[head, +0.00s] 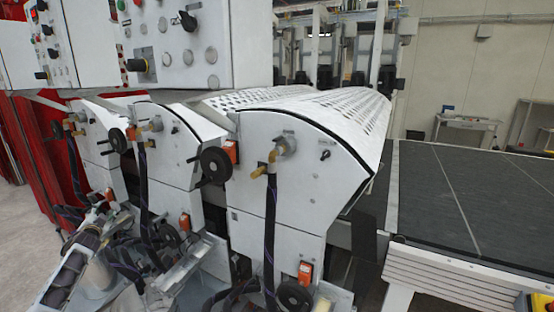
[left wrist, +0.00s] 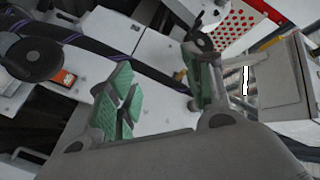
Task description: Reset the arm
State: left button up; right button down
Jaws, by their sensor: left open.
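My left arm (head: 72,268) reaches in at the lower left of the head view, in front of the roller coater. My left gripper (head: 112,210) is small there, among hoses and machine parts, and its outline is hard to make out. In the left wrist view, the left gripper (left wrist: 162,95) is open, with two green-padded fingers apart and nothing seen between them. White machine panels and a dark hose lie behind the fingers. My right gripper is not in view.
White coater units (head: 275,180) with black handwheels (head: 215,165) and hanging dark hoses (head: 270,230) stand close by. A control cabinet (head: 185,45) rises at the back left. A dark conveyor (head: 470,200) extends right. Grey floor (head: 25,225) is open at far left.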

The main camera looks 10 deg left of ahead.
pick_arm(q)
jog(key=s+d+f+g+h, duration=0.1)
jog(key=s+d+f+g, duration=0.3)
jog(key=f, duration=0.9)
jog(key=s+d+f+n+h, duration=0.15)
jog(key=d+f, duration=0.45)
jog(key=f, duration=0.6)
jog(key=s+d+f+m+g+h, duration=0.15)
jog(key=s+d+f, duration=0.3)
jog(key=f, duration=0.85)
jog(key=s+d+f+g+h, duration=0.2)
jog(key=s+d+f, duration=0.6)
jog(key=d+f, duration=0.3)
jog(key=s+d+f+g+h, duration=0.2)
jog(key=s+d+f, duration=0.7)
jog(key=s+d, duration=0.25)
jog(key=s+d+f+g+h, duration=0.1)
jog(key=s+d+f, duration=0.8)
jog(key=s+d, duration=0.25)
jog(key=s+d+f+g, duration=0.1)
jog(key=s+d, duration=0.4)
jog(key=s, duration=0.3)
jog(key=s+d+f+g+h, duration=0.1)
jog(key=s+d, duration=0.5)
jog(key=s, duration=0.3)
jog(key=shift+d+f, duration=0.15)
jog(key=shift+f, duration=0.25)
jog(key=shift+s, duration=0.2)
